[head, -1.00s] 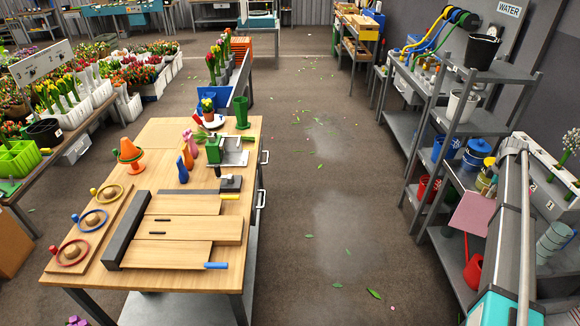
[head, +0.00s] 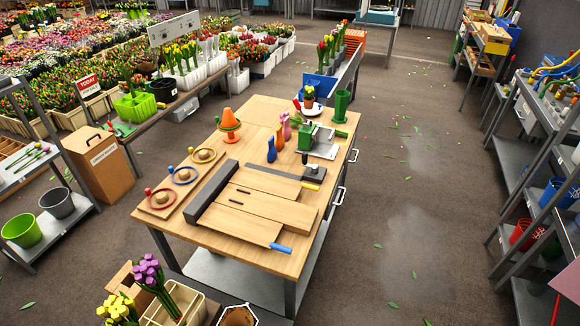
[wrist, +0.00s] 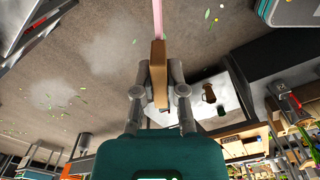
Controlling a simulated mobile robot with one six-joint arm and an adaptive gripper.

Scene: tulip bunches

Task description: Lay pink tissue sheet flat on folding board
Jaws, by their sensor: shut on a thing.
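The folding board (head: 280,210) lies on the wooden workbench (head: 190,240) in the head view. It has pale wood panels, a dark bar along its left side and a blue-tipped handle; its panels look bare. The pink tissue sheet (head: 572,284) shows only as a corner at the right edge of the head view, well away from the bench. In the wrist view, my gripper (wrist: 159,82) is shut on a brown strip (wrist: 159,60), with the pink sheet (wrist: 157,18) edge-on beyond it. The gripper itself is outside the head view.
Metal shelves (head: 510,200) line the right. The aisle (head: 400,240) is open, with scattered leaves.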

